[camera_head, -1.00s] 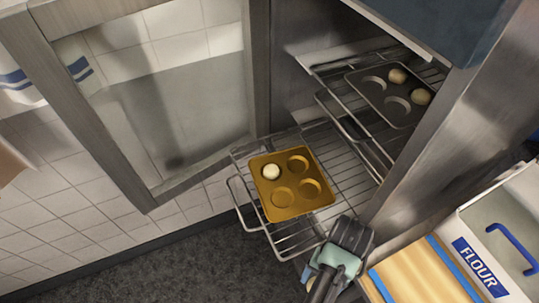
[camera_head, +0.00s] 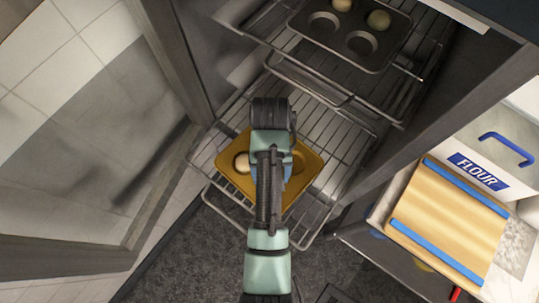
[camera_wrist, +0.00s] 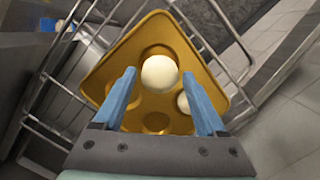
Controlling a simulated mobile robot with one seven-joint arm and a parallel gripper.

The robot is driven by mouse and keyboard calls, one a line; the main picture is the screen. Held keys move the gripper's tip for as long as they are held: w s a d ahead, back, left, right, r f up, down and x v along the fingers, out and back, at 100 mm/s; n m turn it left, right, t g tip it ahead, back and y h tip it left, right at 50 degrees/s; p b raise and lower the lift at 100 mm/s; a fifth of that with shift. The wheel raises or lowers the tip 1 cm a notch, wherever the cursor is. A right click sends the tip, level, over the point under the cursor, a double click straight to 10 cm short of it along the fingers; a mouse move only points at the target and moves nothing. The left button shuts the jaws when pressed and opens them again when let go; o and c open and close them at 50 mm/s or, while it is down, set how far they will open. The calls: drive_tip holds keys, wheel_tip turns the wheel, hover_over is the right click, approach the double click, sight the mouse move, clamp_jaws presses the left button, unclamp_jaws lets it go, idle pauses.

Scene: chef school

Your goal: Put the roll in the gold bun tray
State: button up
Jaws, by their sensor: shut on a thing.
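The gold bun tray (camera_head: 235,182) rests on a pulled-out wire rack, and its cups also show in the wrist view (camera_wrist: 183,43). One pale roll (camera_head: 242,162) sits in its left cup; in the wrist view this roll (camera_wrist: 183,103) is partly hidden by a finger. My gripper (camera_wrist: 161,84) is over the tray, its blue fingers on either side of another pale round roll (camera_wrist: 159,73). This held roll appears above the tray, in front of a cup. In the head view my arm hides it and the tray's middle.
A dark bun tray (camera_head: 337,45) with two rolls stands on a higher rack at the back. Metal cabinet walls flank the racks. At right, a flour bin (camera_head: 492,155) and a wooden board with blue strips (camera_head: 447,226) lie on a counter.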

drive_tip(key=shift+s+d+f, duration=0.1)
drive_tip(key=shift+f, duration=2.5)
drive_tip(key=shift+f, duration=0.2)
drive_tip(key=o, duration=1.2)
drive_tip(key=shift+r, duration=0.1)
